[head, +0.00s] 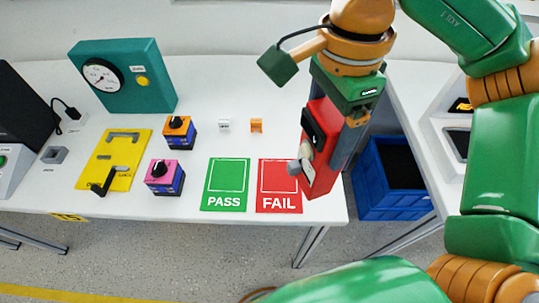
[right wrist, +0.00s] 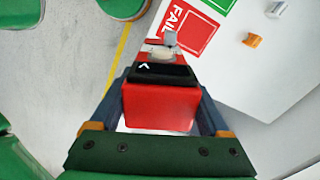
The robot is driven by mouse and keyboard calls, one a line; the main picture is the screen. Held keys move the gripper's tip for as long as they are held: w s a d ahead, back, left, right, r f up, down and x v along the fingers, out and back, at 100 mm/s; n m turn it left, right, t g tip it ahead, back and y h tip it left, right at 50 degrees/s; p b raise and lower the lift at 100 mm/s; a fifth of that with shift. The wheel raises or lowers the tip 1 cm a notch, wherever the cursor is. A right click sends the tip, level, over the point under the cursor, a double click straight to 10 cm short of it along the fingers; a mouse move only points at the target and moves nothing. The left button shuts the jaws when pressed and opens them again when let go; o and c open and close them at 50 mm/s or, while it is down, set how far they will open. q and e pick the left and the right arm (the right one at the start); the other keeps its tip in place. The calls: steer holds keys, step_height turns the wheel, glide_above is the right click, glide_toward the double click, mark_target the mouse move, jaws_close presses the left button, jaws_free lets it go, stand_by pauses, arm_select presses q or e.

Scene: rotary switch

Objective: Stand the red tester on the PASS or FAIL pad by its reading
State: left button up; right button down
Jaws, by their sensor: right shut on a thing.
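My right gripper (head: 332,158) is shut on the red tester (head: 319,180), holding it tilted in the air at the right end of the table. The tester has a black part and a pale grey knob-like part; I cannot make out a reading. In the right wrist view the tester (right wrist: 160,108) sits between the fingers, its black part (right wrist: 161,73) bearing a white mark. The red FAIL pad (head: 279,207) lies just left of the tester in the head view, bare. The green PASS pad (head: 224,203) is left of it, also bare. My left gripper is not in view.
A pink-topped box (head: 164,185) and an orange-topped box (head: 179,137) with black knobs stand left of PASS. A yellow slotted plate (head: 100,150) and a teal gauge box (head: 140,75) are farther left. A blue crate (head: 388,205) stands beyond the table's right edge.

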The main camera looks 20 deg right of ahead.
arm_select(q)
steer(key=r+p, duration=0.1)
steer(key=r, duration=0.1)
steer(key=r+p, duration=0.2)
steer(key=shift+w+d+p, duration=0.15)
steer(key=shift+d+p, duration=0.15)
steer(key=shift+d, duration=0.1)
arm_select(e)
steer(key=w+a+f, duration=0.2)
steer(key=w+f, duration=0.7)
steer(key=f, duration=0.2)
steer(key=shift+w, duration=0.25)
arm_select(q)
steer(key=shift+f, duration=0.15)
arm_select(e)
steer(key=shift+a+f, duration=0.1)
steer(key=shift+f, duration=0.05)
steer(key=shift+c, duration=1.4)
jaws_free()
steer(key=shift+f, duration=0.1)
steer(key=shift+o, duration=1.4)
arm_select(q)
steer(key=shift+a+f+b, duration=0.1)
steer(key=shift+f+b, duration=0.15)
steer(key=shift+b, duration=0.15)
arm_select(e)
step_height(320, 180, up, 13)
steer(key=shift+f, duration=0.2)
